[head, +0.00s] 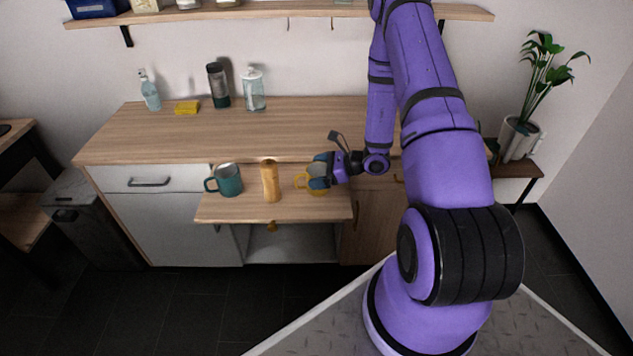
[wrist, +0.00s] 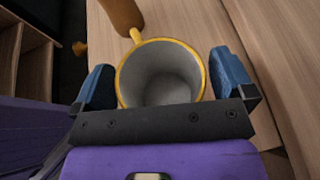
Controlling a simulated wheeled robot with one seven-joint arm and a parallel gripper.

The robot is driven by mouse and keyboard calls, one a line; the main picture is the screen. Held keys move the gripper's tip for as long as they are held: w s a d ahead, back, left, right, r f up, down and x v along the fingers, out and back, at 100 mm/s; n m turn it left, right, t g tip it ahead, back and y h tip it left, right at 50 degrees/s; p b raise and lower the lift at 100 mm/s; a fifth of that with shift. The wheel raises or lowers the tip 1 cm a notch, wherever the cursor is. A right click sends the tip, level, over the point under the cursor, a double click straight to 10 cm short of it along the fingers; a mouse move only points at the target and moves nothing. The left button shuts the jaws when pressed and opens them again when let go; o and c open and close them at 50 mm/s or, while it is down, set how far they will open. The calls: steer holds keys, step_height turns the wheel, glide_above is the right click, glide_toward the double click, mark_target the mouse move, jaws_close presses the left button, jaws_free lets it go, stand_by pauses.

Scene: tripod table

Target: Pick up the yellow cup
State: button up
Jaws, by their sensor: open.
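The yellow cup (head: 301,181) stands on a pulled-out wooden board in the head view, partly hidden by my gripper (head: 319,177). In the wrist view the cup (wrist: 203,58) shows its yellow rim and grey inside, which looks empty. Its handle points to the top left there. My gripper (wrist: 165,82) is open, with one blue finger on each side of the cup. Small gaps seem to show between the fingers and the rim; contact lower down is hidden. The cup's lower outside is hidden by the gripper body.
A tan bottle-shaped object (head: 270,182) stands just left of the cup, near its handle. A teal mug (head: 228,180) is farther left on the same board (head: 246,208). The counter (head: 310,131) rises behind, with a bottle, a sponge and jars on its left part.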

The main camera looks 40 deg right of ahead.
steer(key=shift+c, duration=0.2)
steer(key=c, duration=1)
steer(key=shift+r, duration=0.2)
steer(key=shift+r, duration=0.5)
steer(key=shift+s+d+r, duration=0.1)
steer(key=shift+s+r, duration=0.15)
steer(key=shift+r, duration=0.35)
steer(key=shift+s+r, duration=0.25)
steer(key=shift+r, duration=0.35)
steer(key=s, duration=0.5)
steer(key=s+d+r, duration=0.1)
steer(key=s, duration=0.4)
steer(key=s+d, duration=0.1)
steer(key=s, duration=0.3)
steer(key=shift+s+d+r, duration=0.1)
steer(key=shift+s+r, duration=0.05)
steer(key=shift+s, duration=0.25)
